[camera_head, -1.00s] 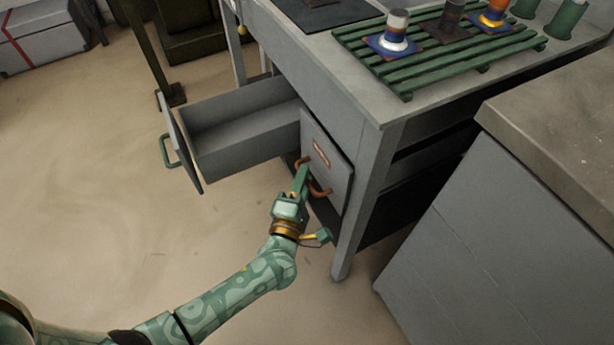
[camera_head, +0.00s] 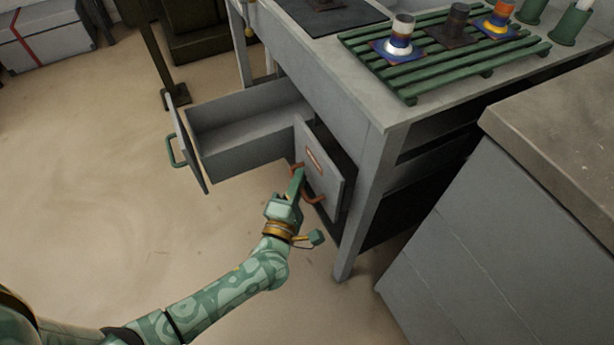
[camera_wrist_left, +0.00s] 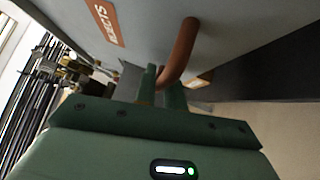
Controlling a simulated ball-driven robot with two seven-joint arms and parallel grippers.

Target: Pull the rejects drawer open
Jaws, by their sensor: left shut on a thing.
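The rejects drawer (camera_head: 322,181) is the grey front with an orange label and an orange-brown handle (camera_head: 312,197) under the bench top. Its front stands a little out from the bench, with a dark gap along its right side. In the left wrist view its label (camera_wrist_left: 106,19) reads REJECTS, and the handle (camera_wrist_left: 181,48) runs down between the fingers. My left gripper (camera_head: 297,180) is shut on that handle; it also shows in the left wrist view (camera_wrist_left: 160,88). The fingers partly hide the handle. My right gripper is not in view.
Another drawer (camera_head: 250,128) with a green handle (camera_head: 174,151) stands wide open to the left. A green slatted rack (camera_head: 440,58) with coloured stacked parts sits on the bench top. A grey cabinet (camera_head: 480,230) stands close at right.

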